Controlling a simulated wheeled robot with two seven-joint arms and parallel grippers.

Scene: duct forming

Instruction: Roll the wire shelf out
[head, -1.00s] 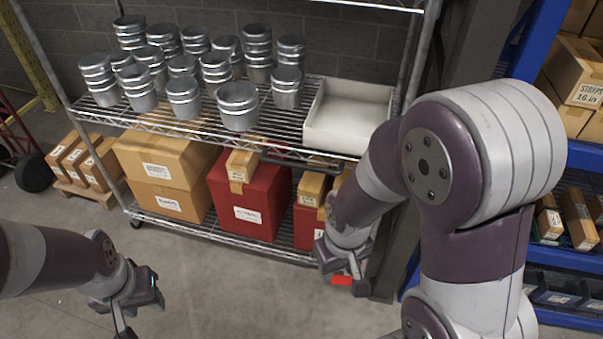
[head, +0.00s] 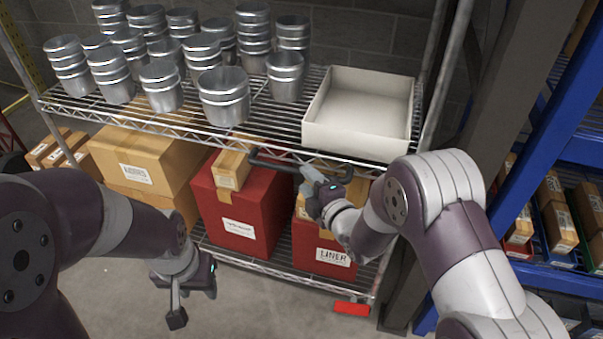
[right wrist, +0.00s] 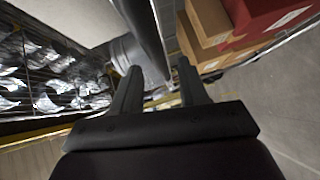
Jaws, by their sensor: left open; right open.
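The wire shelf (head: 150,123) is a chrome rack against the wall, with round metal duct pieces on its upper level and boxes below. A black handle (head: 284,166) sticks out from its upper front edge. My right gripper (head: 310,181) is open at the right end of this handle. In the right wrist view a dark bar (right wrist: 143,32) runs between my open fingers (right wrist: 158,85); I cannot tell if they touch it. A red tab (head: 351,308) shows low at the rack's right front corner. My left gripper (head: 180,300) is open and empty, left of centre, before the rack.
A white tray (head: 358,139) stands on the upper right of the rack. Red boxes (head: 238,208) and cardboard boxes (head: 140,165) fill the lower level. A dark post and blue racking (head: 550,130) stand close on the right. Bare floor (head: 110,280) lies in front.

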